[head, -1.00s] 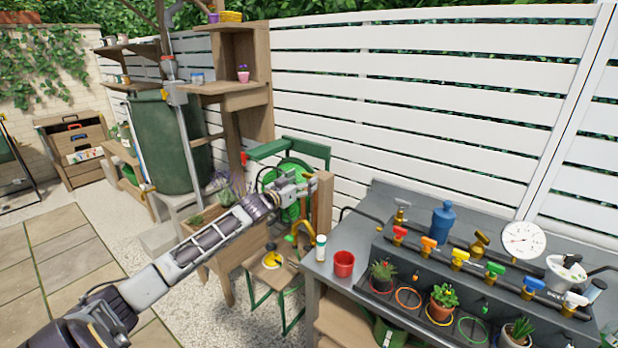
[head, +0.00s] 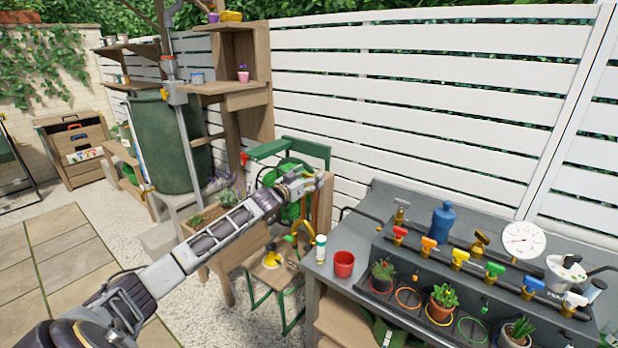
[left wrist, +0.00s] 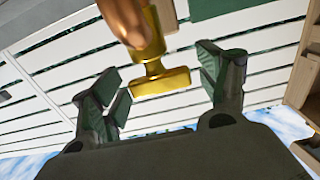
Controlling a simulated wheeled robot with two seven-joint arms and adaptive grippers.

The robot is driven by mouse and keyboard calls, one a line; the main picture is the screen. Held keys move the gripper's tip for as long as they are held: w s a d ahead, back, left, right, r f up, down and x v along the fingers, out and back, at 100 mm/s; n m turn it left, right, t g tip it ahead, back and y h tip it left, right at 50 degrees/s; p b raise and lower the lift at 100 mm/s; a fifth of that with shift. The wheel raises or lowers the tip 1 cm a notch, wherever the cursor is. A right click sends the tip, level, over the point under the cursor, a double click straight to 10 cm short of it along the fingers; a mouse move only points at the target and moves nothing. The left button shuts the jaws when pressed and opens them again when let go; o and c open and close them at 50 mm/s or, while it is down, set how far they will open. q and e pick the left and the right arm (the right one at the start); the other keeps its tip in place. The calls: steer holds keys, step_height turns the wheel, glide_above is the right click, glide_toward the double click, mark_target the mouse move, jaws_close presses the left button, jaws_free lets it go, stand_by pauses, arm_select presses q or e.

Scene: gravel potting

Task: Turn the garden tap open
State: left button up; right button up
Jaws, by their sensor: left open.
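The garden tap's brass T-shaped handle (left wrist: 160,82) shows in the left wrist view, on a brass stem below a copper-brown part. It lies between the two spread fingers of my left gripper (left wrist: 165,88), with a visible gap on each side. In the head view my left gripper (head: 314,181) is at the top of a wooden post (head: 326,208) and hides the tap's handle. A curved yellow-brass spout (head: 305,232) shows below it. My left gripper is open and holds nothing. My right gripper is not in view.
A green hose reel (head: 290,208) stands behind my left gripper. To the right, a grey bench (head: 372,217) holds a red cup (head: 344,263), a white bottle (head: 321,248) and a row of coloured taps. A white fence (head: 420,100) closes the back.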

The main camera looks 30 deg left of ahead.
arm_select(q)
steer(key=c, duration=1)
steer(key=shift+c, duration=0.2)
